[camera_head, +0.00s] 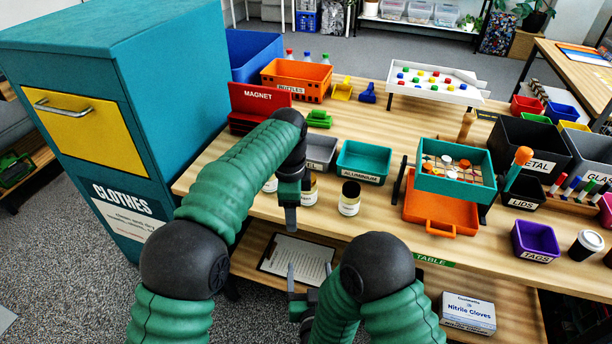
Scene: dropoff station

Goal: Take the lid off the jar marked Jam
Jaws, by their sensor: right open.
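A jar with a black lid (350,198) stands upright near the table's front edge. A second jar (311,194) stands to its left, partly behind my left gripper (291,218). A third jar (270,185) shows only in part, left of that gripper. Their labels are too small to read, so I cannot tell which is marked Jam. My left gripper points down among the jars; whether its jaws are open is unclear, and I see nothing held. My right gripper (308,276) is open and empty, in front of the table's edge, below the jars.
A teal aluminum bin (363,162) and a grey bin (320,152) stand behind the jars. An orange tray (441,211) and a teal box of discs (455,184) lie to the right. A clipboard (296,257) lies on the lower shelf. The clothes bin (130,130) stands left.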

